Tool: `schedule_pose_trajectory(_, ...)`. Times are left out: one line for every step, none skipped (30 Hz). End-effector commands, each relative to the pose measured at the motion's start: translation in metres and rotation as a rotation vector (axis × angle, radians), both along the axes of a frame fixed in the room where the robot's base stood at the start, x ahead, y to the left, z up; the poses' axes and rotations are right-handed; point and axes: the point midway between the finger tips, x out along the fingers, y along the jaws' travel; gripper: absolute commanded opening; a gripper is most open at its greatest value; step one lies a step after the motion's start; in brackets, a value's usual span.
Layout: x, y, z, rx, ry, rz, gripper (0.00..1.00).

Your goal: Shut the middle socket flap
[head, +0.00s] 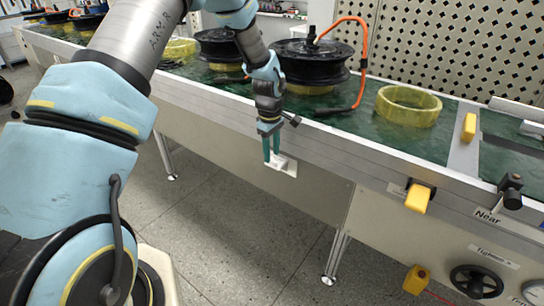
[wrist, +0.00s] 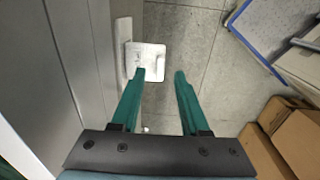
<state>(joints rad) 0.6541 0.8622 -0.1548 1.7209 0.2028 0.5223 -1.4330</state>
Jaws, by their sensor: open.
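A white socket (head: 289,168) is set in the front side panel of the bench, below the table edge. Its white flap (wrist: 148,52) stands open, sticking out from the panel in the wrist view. Only this one socket shows clearly, so I cannot tell its place in the row. My gripper (head: 271,157) points down in front of the panel, just at the socket. In the wrist view its two teal fingers (wrist: 160,72) are apart with nothing between them. The left fingertip overlaps the flap's near edge; I cannot tell whether it touches. My fingers partly hide the socket in the head view.
On the green bench top stand black hub motors (head: 310,62), one with an orange cable (head: 362,60), and a yellow ring (head: 408,106). A yellow-handled part (head: 418,198) juts from the bench front at right. The floor below is clear.

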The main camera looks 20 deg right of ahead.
Motion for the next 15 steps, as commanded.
schedule_pose_trajectory(0.000, 0.000, -0.007, 0.002, 0.002, -0.001, 0.45)
schedule_pose_trajectory(0.000, 0.000, -0.011, 0.002, 0.002, 0.000, 0.45)
schedule_pose_trajectory(0.000, 0.000, -0.015, 0.000, 0.001, 0.000, 0.45)
schedule_pose_trajectory(0.001, -0.001, -0.017, 0.000, 0.000, 0.001, 0.45)
schedule_pose_trajectory(0.001, -0.001, -0.020, 0.000, 0.000, 0.001, 0.45)
schedule_pose_trajectory(0.001, -0.001, -0.022, 0.000, 0.000, 0.000, 0.45)
schedule_pose_trajectory(0.001, -0.001, -0.023, 0.000, 0.000, 0.000, 0.45)
schedule_pose_trajectory(0.001, -0.001, -0.024, 0.000, 0.000, 0.000, 0.45)
schedule_pose_trajectory(0.001, -0.001, -0.025, 0.000, -0.001, 0.000, 0.45)
schedule_pose_trajectory(0.001, -0.001, -0.026, 0.000, -0.001, 0.000, 0.45)
schedule_pose_trajectory(0.001, -0.001, -0.026, 0.000, -0.001, 0.000, 0.45)
schedule_pose_trajectory(0.001, -0.001, -0.026, 0.000, -0.001, 0.000, 0.45)
schedule_pose_trajectory(0.001, -0.001, -0.026, 0.000, -0.001, 0.000, 0.45)
schedule_pose_trajectory(0.001, -0.001, -0.026, 0.000, -0.001, 0.000, 0.45)
schedule_pose_trajectory(0.001, -0.001, -0.026, 0.000, -0.001, 0.000, 0.45)
